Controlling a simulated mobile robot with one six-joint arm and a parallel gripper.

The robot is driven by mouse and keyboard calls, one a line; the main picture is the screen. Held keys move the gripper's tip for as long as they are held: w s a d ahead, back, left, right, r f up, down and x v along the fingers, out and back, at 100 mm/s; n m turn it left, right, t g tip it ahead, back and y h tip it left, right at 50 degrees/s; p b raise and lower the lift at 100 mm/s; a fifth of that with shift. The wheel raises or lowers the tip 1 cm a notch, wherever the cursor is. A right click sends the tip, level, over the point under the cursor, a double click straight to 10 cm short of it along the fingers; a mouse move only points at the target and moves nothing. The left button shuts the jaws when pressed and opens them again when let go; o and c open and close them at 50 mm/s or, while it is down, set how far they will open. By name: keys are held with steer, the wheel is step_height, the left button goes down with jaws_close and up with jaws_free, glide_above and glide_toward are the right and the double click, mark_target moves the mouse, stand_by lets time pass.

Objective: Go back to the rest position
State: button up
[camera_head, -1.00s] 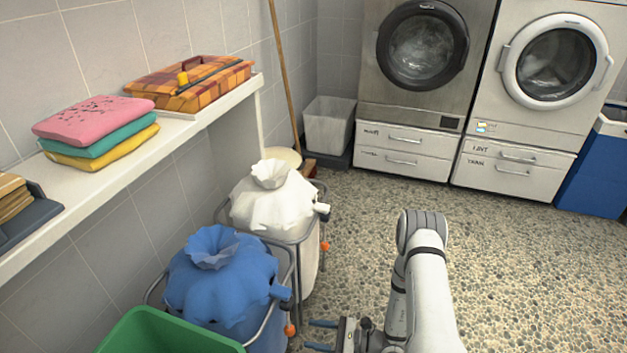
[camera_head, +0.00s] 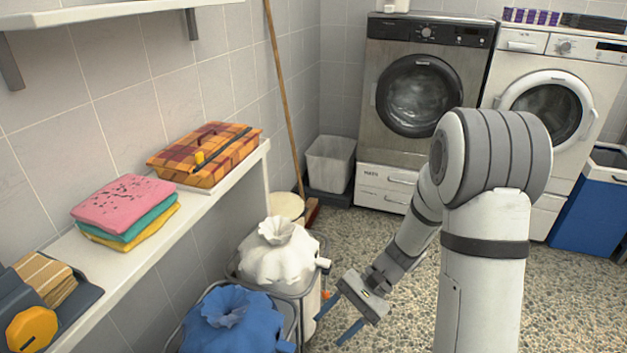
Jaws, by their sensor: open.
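My gripper (camera_head: 338,318) is in the lower middle of the head view, with its two blue fingers spread apart and nothing between them. It points down and to the left, just right of the white laundry bag (camera_head: 280,258) and the blue laundry bag (camera_head: 232,322). A gap of floor seems to show between the fingers and the bags, but I cannot tell the exact distance. My arm is bent, with its large joint high in front of the washing machines.
A shelf (camera_head: 212,205) on the left holds folded pink, teal and yellow towels (camera_head: 125,207) and a plaid box (camera_head: 205,155). Two machines (camera_head: 418,95) stand at the back, with a grey bin (camera_head: 330,163) and a blue bin (camera_head: 590,205). Pebbled floor lies clear around my arm.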

steer(key=s+d+r+n+t+h+p, duration=0.2)
steer(key=d+r+h+p, duration=0.1)
steer(key=r, duration=0.7)
steer(key=s+d+r+n+t+h+p, duration=0.2)
steer(key=r+p, duration=0.4)
steer(key=r, duration=0.4)
steer(key=s+d+r+n+t+h+p, duration=0.2)
steer(key=s+d+r+t+h+p, duration=0.1)
steer(key=r, duration=0.7)
steer(key=shift+s+d+t+h+p, duration=0.3)
steer(key=shift+d+t+h+p, duration=0.3)
steer(key=shift+d+p, duration=0.6)
steer(key=shift+r, duration=0.1)
